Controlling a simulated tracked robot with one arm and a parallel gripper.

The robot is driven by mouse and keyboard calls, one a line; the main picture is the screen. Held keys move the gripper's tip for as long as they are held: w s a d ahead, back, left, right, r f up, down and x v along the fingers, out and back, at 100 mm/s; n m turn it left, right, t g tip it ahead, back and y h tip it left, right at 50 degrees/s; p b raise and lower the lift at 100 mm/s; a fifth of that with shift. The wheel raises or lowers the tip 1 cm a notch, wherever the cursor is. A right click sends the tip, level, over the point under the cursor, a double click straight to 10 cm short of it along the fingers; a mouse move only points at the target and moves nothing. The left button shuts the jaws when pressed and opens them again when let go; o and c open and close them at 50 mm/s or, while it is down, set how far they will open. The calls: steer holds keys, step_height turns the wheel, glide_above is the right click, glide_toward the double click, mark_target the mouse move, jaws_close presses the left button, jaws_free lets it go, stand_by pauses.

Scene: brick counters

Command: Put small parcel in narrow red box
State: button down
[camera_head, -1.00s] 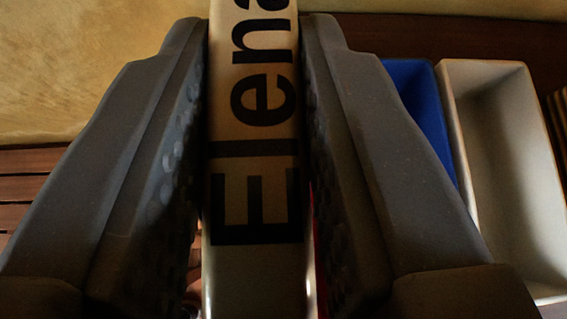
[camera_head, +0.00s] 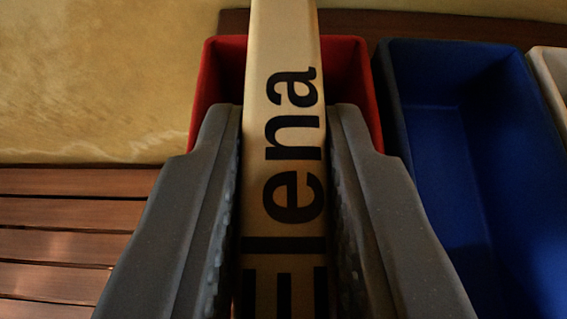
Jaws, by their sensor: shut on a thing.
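The small parcel (camera_head: 284,140) is a long, narrow tan block with "Elena" in dark letters. My gripper (camera_head: 288,130) is shut on it, with one grey finger on each side. The narrow red box (camera_head: 359,75) shows behind and around the parcel's far part, with its rim visible to the left and right. The parcel overlaps the red box in the picture; I cannot tell whether it is above the box or inside it. The near part of the red box is hidden by my fingers and the parcel.
A blue box (camera_head: 470,130) stands just right of the red box and looks empty. Part of a white box (camera_head: 550,75) shows at the right edge. A slatted wooden surface (camera_head: 70,230) lies at left, and a tan wall (camera_head: 100,80) is behind it.

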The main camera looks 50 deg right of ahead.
steer(key=c, duration=1.3)
jaws_free()
steer(key=shift+r, duration=0.1)
steer(key=p+v, duration=0.3)
steer(key=v, duration=0.9)
